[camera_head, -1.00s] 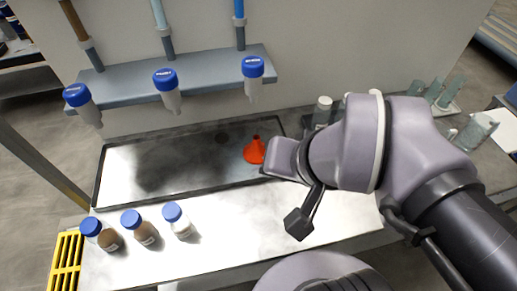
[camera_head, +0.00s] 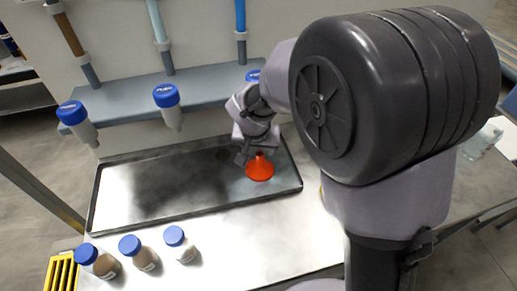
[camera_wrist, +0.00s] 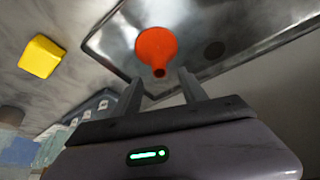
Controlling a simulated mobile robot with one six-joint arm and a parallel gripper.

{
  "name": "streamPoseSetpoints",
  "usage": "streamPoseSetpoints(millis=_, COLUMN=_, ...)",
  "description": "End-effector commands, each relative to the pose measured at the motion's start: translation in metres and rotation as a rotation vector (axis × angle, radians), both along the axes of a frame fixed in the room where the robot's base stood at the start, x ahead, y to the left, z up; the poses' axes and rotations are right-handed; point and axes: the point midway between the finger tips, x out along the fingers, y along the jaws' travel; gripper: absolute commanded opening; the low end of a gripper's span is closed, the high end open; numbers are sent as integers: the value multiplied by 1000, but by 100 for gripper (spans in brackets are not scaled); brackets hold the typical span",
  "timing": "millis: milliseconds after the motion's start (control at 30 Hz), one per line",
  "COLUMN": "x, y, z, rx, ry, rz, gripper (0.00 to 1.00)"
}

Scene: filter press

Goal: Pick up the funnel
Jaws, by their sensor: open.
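The orange-red funnel (camera_head: 260,169) stands wide end down, spout up, near the right end of the shallow metal tray (camera_head: 130,222). In the wrist view the funnel (camera_wrist: 157,47) shows just beyond the fingertips, roughly centred between them. My gripper (camera_head: 243,152) is just behind and left of the funnel in the head view. In the wrist view my gripper (camera_wrist: 160,84) has its two fingers spread apart with nothing between them. Its fingers look apart from the funnel, though the exact gap is hard to judge.
Three blue-capped bottles (camera_head: 131,246) stand on the bench in front of the tray. A shelf (camera_head: 140,97) with blue-capped tubes hangs behind it. A yellow block (camera_wrist: 41,56) shows in the wrist view. A yellow rack (camera_head: 62,273) is at lower left.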

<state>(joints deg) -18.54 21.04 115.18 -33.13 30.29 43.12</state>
Motion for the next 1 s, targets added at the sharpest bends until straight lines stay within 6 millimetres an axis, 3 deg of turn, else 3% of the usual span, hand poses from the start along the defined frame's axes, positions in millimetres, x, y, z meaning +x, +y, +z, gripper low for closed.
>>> streamPoseSetpoints(millis=200, x=15, y=-4, z=-42, rx=-2, ry=3, rz=-1, gripper=50)
streamPoseSetpoints(millis=300, x=20, y=-5, z=-54, rx=-1, ry=2, rz=-1, gripper=50)
streamPoseSetpoints(millis=533, x=22, y=-5, z=-54, rx=-1, ry=1, rz=0, gripper=50)
streamPoseSetpoints(millis=800, x=22, y=-5, z=-54, rx=0, ry=1, rz=-1, gripper=0)
streamPoseSetpoints(millis=1000, x=22, y=-5, z=-54, rx=0, ry=1, rz=-1, gripper=0)
